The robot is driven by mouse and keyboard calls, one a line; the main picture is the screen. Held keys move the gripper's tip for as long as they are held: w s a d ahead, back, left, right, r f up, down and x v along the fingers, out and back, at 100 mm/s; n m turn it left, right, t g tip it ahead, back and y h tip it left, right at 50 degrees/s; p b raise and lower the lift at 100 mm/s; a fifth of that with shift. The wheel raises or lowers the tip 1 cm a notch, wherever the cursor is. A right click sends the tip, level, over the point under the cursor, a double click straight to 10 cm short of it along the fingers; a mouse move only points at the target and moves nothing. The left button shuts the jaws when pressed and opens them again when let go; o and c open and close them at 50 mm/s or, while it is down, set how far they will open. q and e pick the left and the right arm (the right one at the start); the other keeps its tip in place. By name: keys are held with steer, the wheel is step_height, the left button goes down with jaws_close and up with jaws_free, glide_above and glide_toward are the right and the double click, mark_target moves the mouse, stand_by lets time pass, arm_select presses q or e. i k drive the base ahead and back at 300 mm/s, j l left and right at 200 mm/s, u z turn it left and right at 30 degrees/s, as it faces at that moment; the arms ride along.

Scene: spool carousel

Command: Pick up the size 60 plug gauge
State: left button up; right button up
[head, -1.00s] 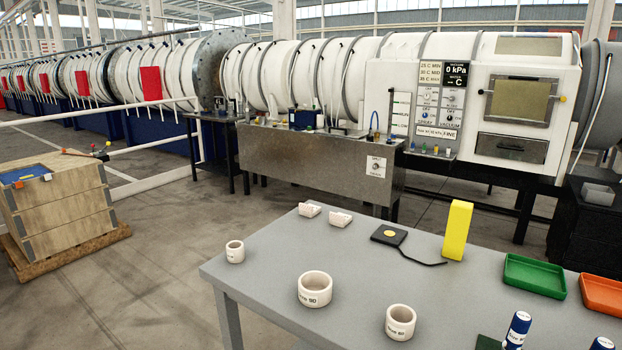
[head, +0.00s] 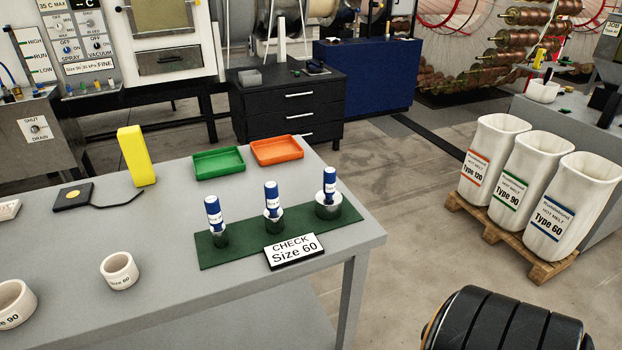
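Three plug gauges with blue handles and metal ends stand upright in a row on a green mat (head: 212,257) on the grey table. They are the left gauge (head: 213,212), the middle gauge (head: 271,200) and the right gauge (head: 329,188). The right one has the widest metal end. The white bands on their handles are too small to read, so I cannot tell which is size 60. A sign (head: 295,249) reading "CHECK Size 60" stands at the mat's front edge. Neither of my grippers is in view.
The grey table (head: 190,300) also holds a ring marked 60 (head: 119,271), a larger ring marked 90 (head: 14,303), a yellow block (head: 136,157), a green tray (head: 218,163) and an orange tray (head: 277,150). White bins (head: 560,205) stand on a pallet at right.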

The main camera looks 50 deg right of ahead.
mark_target(274, 223)
steer(key=z, duration=1.2)
